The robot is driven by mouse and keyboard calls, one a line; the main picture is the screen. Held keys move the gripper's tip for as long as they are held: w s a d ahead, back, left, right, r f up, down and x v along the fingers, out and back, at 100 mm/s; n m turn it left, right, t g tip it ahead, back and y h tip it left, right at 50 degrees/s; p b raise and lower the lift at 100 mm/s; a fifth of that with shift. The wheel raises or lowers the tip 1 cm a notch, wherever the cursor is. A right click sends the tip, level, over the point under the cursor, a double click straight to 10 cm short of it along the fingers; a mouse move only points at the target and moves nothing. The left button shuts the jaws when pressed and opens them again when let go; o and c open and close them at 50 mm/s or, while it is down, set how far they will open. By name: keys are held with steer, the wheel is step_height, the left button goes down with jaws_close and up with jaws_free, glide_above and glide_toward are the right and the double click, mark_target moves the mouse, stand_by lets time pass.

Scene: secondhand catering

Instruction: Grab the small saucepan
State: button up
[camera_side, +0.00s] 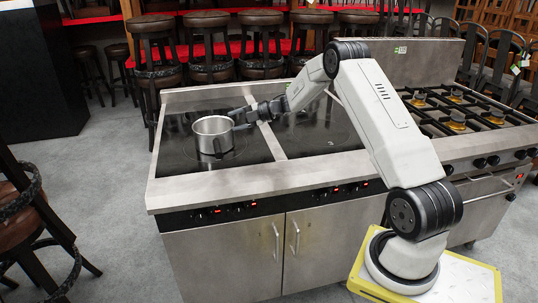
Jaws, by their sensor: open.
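The small saucepan (213,136) is a shiny metal pot standing upright on the black glass cooktop (178,152) at the left of the range. Its handle seems to point right, towards my gripper (243,117). My gripper is open, just right of the pot at about the height of its rim. The fingers overlap the handle area in this view, so I cannot tell whether they touch the handle or are around it.
A steel strip (270,141) divides the left cooktop from a second glass cooktop (318,132). Gas burners (457,120) are on the right. A raised steel back edge (200,94) runs behind. Several bar stools (209,45) stand beyond the range. The glass around the pot is clear.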

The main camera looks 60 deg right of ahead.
mark_target(216, 141)
step_height(216, 141, down, 6)
steer(key=shift+r, duration=0.2)
steer(key=shift+w, duration=0.1)
steer(key=shift+x, duration=1.3)
steer(key=shift+a, duration=0.15)
steer(key=shift+x, duration=2.5)
jaws_close()
steer(key=shift+r, duration=0.1)
